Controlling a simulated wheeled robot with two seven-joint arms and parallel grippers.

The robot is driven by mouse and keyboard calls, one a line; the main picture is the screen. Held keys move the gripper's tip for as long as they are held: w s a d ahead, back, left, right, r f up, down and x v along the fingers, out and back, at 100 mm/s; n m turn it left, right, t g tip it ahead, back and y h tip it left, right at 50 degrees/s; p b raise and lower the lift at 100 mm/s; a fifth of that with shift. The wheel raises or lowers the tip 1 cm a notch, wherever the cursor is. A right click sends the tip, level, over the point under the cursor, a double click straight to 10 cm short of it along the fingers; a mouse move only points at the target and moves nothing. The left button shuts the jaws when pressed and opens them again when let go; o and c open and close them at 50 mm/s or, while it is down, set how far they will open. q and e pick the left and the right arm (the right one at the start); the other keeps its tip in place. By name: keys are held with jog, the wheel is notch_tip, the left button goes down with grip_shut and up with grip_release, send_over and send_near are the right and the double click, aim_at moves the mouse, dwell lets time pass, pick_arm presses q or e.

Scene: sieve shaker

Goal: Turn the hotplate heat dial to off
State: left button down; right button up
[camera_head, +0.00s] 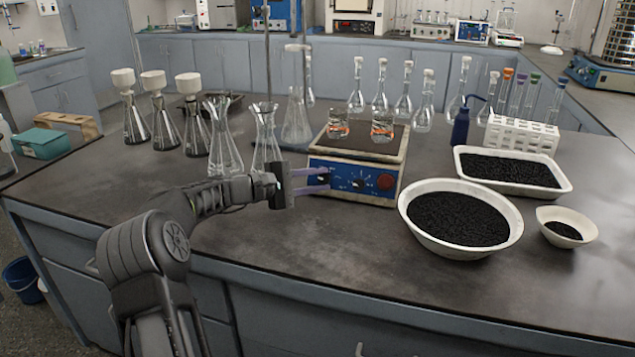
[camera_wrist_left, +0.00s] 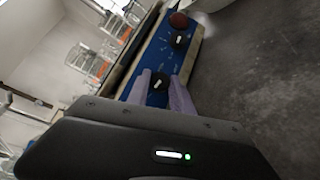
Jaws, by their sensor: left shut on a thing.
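The hotplate (camera_head: 358,146) has a blue front panel with two black dials and a red round button (camera_head: 385,182). My left gripper (camera_head: 322,179) is at the panel's left end, its purple fingers shut on the left dial. In the left wrist view, the gripper (camera_wrist_left: 160,92) has a finger on either side of this black left dial (camera_wrist_left: 158,86), which bears a white mark. The other dial (camera_head: 359,184) is free; it also shows in the wrist view (camera_wrist_left: 181,40). I cannot read the panel labels. My right gripper is not in view.
Two small glass beakers (camera_head: 381,128) stand on the hotplate. Glass flasks (camera_head: 266,140) stand close to its left. A white bowl of black granules (camera_head: 408,210) sits close on the right, with a white tray (camera_head: 565,183) behind it. The counter in front is clear.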

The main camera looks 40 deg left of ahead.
pick_arm(q)
jog(key=c, duration=1.1)
grip_release()
jog(key=v, duration=0.7)
jog(key=shift+s+a, duration=0.15)
jog(key=shift+s, duration=0.25)
